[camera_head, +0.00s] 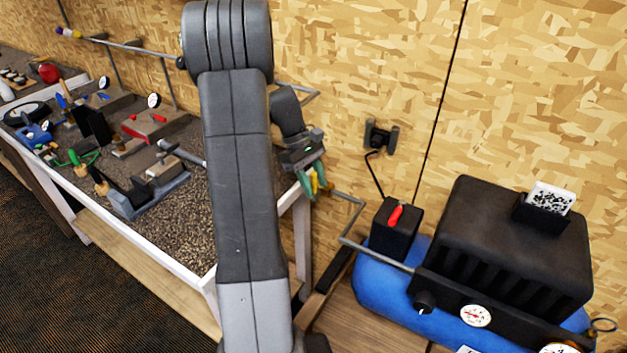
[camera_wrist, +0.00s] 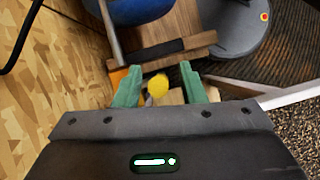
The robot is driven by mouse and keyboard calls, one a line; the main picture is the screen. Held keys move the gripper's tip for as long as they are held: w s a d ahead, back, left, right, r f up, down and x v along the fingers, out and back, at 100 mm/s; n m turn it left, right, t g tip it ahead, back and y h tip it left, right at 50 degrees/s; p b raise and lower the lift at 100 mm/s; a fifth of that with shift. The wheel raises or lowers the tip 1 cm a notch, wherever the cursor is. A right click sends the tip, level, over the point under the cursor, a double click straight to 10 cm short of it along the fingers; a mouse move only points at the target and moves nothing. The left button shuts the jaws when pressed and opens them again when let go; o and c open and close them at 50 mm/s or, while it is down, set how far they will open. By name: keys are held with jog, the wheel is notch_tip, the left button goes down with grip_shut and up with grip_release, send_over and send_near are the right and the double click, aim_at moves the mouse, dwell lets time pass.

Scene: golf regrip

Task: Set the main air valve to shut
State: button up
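My gripper (camera_head: 318,188) hangs beside the bench's right end, near the board wall, with its green fingers pointing down. In the wrist view my gripper (camera_wrist: 160,86) is open, with a clear gap between the fingers. A round yellow part (camera_wrist: 158,84) shows between or beyond the fingertips, with a small grey piece beside it. An orange piece (camera_wrist: 117,77) lies just left of the left finger. I cannot tell whether either belongs to the main air valve, or whether a finger touches them. No valve handle's setting can be read.
A blue-tanked compressor (camera_head: 380,287) stands at the lower right, with a red lever (camera_head: 395,215) on its black box. A grey pipe (camera_head: 352,220) runs from it towards my gripper. The gravel-topped bench (camera_head: 150,226), crowded with tools, is at left.

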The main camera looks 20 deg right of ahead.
jog(key=shift+r, duration=0.1)
jog(key=b+v, duration=0.1)
jog(key=v, duration=1.2)
jog(key=shift+r, duration=0.25)
jog(key=shift+w+a, duration=0.1)
jog(key=x, duration=1.4)
jog(key=shift+p, duration=0.4)
jog(key=shift+r, duration=0.1)
jog(key=shift+w, duration=0.1)
